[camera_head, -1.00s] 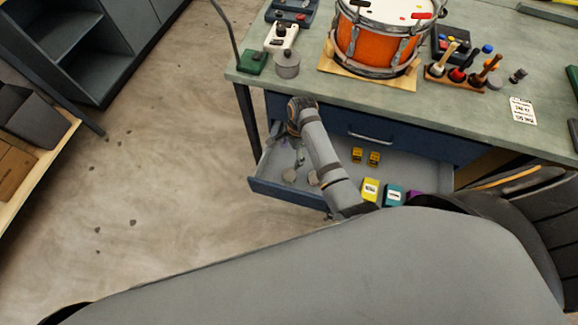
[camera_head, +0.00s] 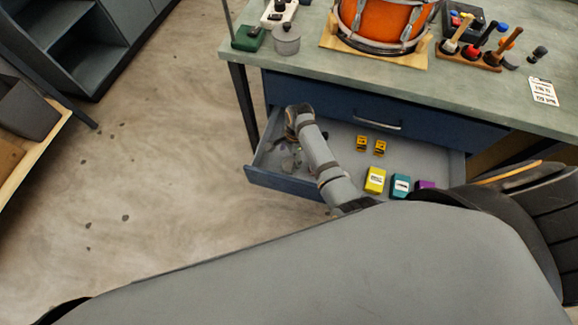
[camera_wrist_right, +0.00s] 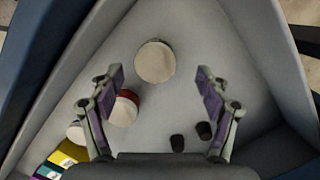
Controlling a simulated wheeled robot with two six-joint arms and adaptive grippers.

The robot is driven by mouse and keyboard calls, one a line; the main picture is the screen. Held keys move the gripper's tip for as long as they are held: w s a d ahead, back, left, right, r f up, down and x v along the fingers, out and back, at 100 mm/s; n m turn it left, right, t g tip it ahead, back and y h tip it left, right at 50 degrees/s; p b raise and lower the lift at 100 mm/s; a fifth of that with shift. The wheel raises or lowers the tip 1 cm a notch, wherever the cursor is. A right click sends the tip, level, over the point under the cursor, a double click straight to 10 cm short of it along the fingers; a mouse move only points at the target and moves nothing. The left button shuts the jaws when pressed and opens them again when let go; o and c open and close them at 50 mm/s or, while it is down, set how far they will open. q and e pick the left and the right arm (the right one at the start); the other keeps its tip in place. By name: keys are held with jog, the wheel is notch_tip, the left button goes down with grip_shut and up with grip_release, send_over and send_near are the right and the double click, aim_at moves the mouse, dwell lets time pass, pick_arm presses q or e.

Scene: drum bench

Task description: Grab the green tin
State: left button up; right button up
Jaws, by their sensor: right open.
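My right gripper (camera_head: 296,152) hangs over the left part of the open drawer (camera_head: 270,180). In the right wrist view, its two fingers (camera_wrist_right: 160,78) are spread apart with nothing held between them. A round tin with a cream lid (camera_wrist_right: 155,62) lies ahead, between and just beyond the fingertips; its side colour is hard to see. A red-sided tin with a pale lid (camera_wrist_right: 124,110) is by the left finger, partly covered. Another pale-lidded tin (camera_wrist_right: 76,131) is further left. I cannot tell any tin as green. My left gripper is not in view.
The drawer also holds yellow (camera_head: 375,180), teal (camera_head: 400,186) and purple (camera_head: 425,185) boxes and two small yellow pieces (camera_head: 361,143). Two dark pegs (camera_wrist_right: 204,130) show near the right finger. The bench (camera_head: 300,73) with a drum (camera_head: 380,20) overhangs behind.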

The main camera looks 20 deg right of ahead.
aim_at(289, 164)
jog(key=shift+f, duration=0.1)
jog(key=f, duration=0.1)
jog(key=f+b, duration=0.1)
jog(key=f, duration=0.2)
jog(key=shift+s+f, duration=0.1)
jog(key=shift+s, duration=0.25)
jog(key=shift+a+f, duration=0.1)
jog(key=shift+f, duration=0.35)
jog(key=shift+r, duration=0.1)
jog(key=c, duration=1.3)
jog(key=shift+r, duration=0.1)
